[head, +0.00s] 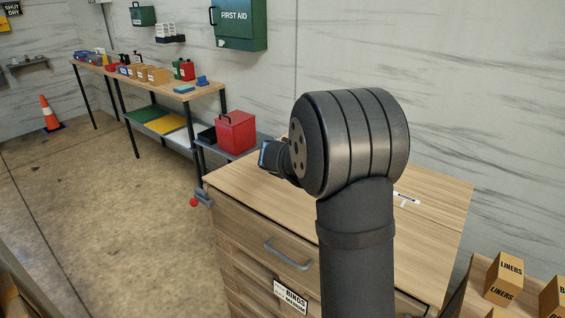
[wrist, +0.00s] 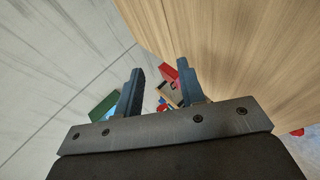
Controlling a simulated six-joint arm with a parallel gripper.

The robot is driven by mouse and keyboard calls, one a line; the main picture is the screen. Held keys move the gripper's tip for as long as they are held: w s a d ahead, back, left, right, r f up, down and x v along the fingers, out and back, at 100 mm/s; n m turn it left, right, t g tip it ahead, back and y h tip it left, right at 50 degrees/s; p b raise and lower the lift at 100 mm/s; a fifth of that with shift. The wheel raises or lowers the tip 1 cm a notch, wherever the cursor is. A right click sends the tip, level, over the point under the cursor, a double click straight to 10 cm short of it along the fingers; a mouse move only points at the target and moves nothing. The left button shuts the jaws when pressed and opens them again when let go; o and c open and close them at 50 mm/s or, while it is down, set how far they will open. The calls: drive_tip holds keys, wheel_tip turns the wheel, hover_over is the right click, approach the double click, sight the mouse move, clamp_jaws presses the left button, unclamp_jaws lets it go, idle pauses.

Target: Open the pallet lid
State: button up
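No pallet or pallet lid can be made out for certain in either view. My gripper (wrist: 160,72) shows in the wrist view with its two dark fingers apart and nothing between them but distant background. In the head view my arm's thick black joint stands in front of a wooden drawer cabinet (head: 245,184) and hides much of its top. A dark end part of my arm pokes out left of that joint, above the cabinet's far left corner. The fingertips are not clear there. The wooden surface (wrist: 245,50) also fills the right of the wrist view.
A grey drawer handle (head: 289,256) is on the cabinet front. A red box (head: 236,133) stands on a low shelf behind it. A long workbench (head: 150,77) holds several small items. Cartons marked LINERS (head: 504,279) are at lower right.

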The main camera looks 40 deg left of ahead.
sight(266, 224)
drive_tip(key=shift+s+a+f+n+y, duration=0.35)
drive_tip(key=shift+s+a+n+y, duration=0.15)
drive_tip(key=shift+s+a+n, duration=0.25)
drive_tip(key=shift+s, duration=0.1)
drive_tip(key=shift+c, duration=1.1)
drive_tip(key=shift+s+f+n, duration=0.2)
drive_tip(key=shift+s+n, duration=0.05)
drive_tip(key=shift+s, duration=0.05)
drive_tip(key=c, duration=0.3)
drive_tip(key=s+f+n+h, duration=0.1)
drive_tip(key=s, duration=0.1)
drive_tip(key=s+f+n, duration=0.1)
drive_tip(key=s+n, duration=0.1)
drive_tip(key=s, duration=0.1)
drive_tip(key=s+d+f+n+h, duration=0.1)
drive_tip(key=s, duration=0.2)
drive_tip(key=shift+s+d+f+h, duration=0.1)
drive_tip(key=shift+s+f+h, duration=0.1)
drive_tip(key=shift+f+h, duration=0.1)
clamp_jaws()
drive_tip(key=s+d+f+n+t+h, duration=0.1)
drive_tip(key=s+d+f+n+h, duration=0.1)
drive_tip(key=s+n, duration=0.4)
drive_tip(key=s+d+f+n+t+h, duration=0.15)
drive_tip(key=s+n, duration=0.25)
drive_tip(key=s, duration=0.5)
drive_tip(key=shift+y, duration=0.25)
drive_tip(key=x, duration=0.6)
drive_tip(key=d+x, duration=0.1)
drive_tip(key=x, duration=0.3)
